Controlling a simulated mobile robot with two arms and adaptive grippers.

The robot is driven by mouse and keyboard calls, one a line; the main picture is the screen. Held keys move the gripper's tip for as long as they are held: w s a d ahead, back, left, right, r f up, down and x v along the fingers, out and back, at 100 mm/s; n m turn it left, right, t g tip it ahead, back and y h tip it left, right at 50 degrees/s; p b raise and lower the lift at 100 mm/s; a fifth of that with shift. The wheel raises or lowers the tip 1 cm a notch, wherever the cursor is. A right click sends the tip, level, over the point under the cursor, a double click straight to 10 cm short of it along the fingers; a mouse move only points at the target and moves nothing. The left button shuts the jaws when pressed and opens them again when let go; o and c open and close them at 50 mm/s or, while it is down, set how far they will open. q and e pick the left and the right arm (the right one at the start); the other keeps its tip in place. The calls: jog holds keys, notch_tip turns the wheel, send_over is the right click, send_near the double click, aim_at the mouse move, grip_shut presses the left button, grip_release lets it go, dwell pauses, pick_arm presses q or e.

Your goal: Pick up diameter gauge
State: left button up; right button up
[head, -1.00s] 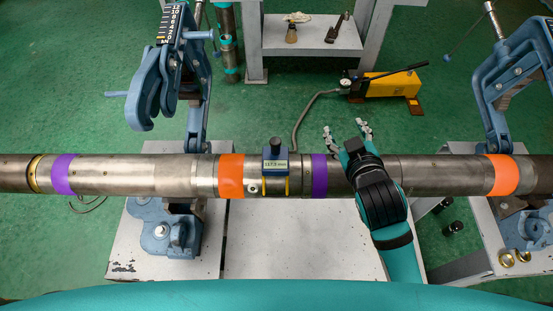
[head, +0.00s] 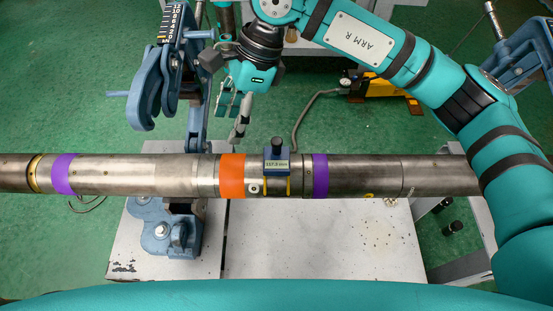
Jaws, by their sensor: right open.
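The diameter gauge (head: 276,164) is a small dark block with a round knob on top and a lit millimetre readout. It sits on the steel pipe (head: 350,176), between an orange band and a purple band, with yellow parts at its lower sides. My right gripper (head: 231,118) is open and empty, its fingers pointing down. It is apart from the gauge, behind the pipe and to the gauge's upper left. My left gripper is not in view.
A blue pipe vise (head: 168,85) stands close left of my right gripper. Another vise (head: 530,60) is at the right, partly hidden by my arm. A yellow hand pump (head: 372,102) lies on the floor behind. A pale bench (head: 330,245) lies under the pipe.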

jog(key=w+d+r+t+h, duration=0.1)
jog(key=w+d+t+h, duration=0.1)
jog(key=w+d+h, duration=0.45)
jog(key=y+p, duration=0.2)
jog(key=p, duration=0.3)
send_near(275, 141)
jog(key=f, duration=0.6)
jog(key=shift+s+d+f, duration=0.2)
jog(key=shift+d+f, duration=0.05)
jog(key=shift+f, duration=0.05)
jog(key=shift+f+p, duration=0.25)
jog(key=shift+p, duration=0.2)
notch_tip(275, 141, down, 4)
jog(key=p, duration=0.2)
jog(key=shift+a+r+p, duration=0.15)
jog(key=shift+r+p, duration=0.05)
jog(key=shift+p, duration=0.1)
jog(key=shift+w+f, duration=0.1)
jog(key=shift+f, duration=0.5)
grip_shut()
jog(key=shift+r, duration=0.1)
